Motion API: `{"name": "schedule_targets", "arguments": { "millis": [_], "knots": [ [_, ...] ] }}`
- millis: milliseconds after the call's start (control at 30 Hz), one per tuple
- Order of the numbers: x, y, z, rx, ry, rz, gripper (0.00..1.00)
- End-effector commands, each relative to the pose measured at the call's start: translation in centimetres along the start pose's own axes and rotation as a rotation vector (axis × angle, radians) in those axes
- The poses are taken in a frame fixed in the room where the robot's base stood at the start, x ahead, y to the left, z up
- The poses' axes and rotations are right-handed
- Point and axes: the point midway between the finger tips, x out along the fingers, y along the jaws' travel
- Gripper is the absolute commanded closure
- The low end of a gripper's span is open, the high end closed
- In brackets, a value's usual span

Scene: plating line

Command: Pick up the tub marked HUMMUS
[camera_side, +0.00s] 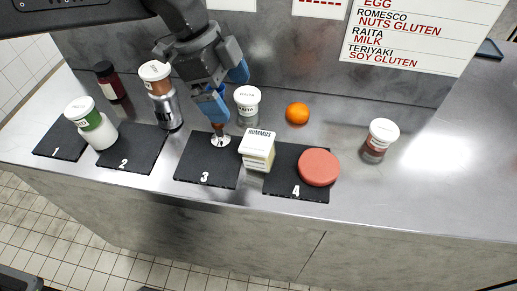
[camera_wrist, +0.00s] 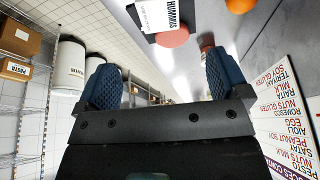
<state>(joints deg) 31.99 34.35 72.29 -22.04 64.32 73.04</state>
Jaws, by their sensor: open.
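The HUMMUS tub (camera_side: 257,152) is a pale, squarish tub with its name on the white lid. In the side view it stands upright between mats 3 and 4, by the left edge of mat 4. My gripper (camera_side: 226,93) is open above and behind mat 3, up and left of the tub and apart from it. In the wrist view the HUMMUS tub (camera_wrist: 153,14) is at the top edge, partly cut off, beyond the blue fingers of my gripper (camera_wrist: 163,80). Nothing shows between the fingers.
A small brown-and-white item (camera_side: 220,139) stands on mat 3 (camera_side: 205,174), below my gripper. A red round piece (camera_side: 318,167) lies on mat 4 (camera_side: 290,190). The RAITA tub (camera_side: 247,100) and an orange (camera_side: 297,113) are behind. Several other containers stand left; one lidded jar (camera_side: 379,141) stands right.

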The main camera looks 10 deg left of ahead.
Motion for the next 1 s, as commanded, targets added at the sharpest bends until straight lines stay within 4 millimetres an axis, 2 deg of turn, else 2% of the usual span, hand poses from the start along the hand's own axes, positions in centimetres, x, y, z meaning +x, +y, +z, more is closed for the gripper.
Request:
{"name": "schedule_targets", "arguments": {
  "millis": [167,400,500,767,1000],
  "knots": [
    [2.2,0.0,-0.4,0.024,0.002,0.012,0.06],
    [6.8,0.1,-0.3,0.021,0.001,0.012,0.06],
    [8.2,0.0,-0.3,0.02,0.002,0.01,0.06],
    [9.6,0.0,-0.2,0.02,0.002,0.008,0.06],
    [12.8,0.2,0.1,0.02,0.001,0.011,0.06]
  ]
}}
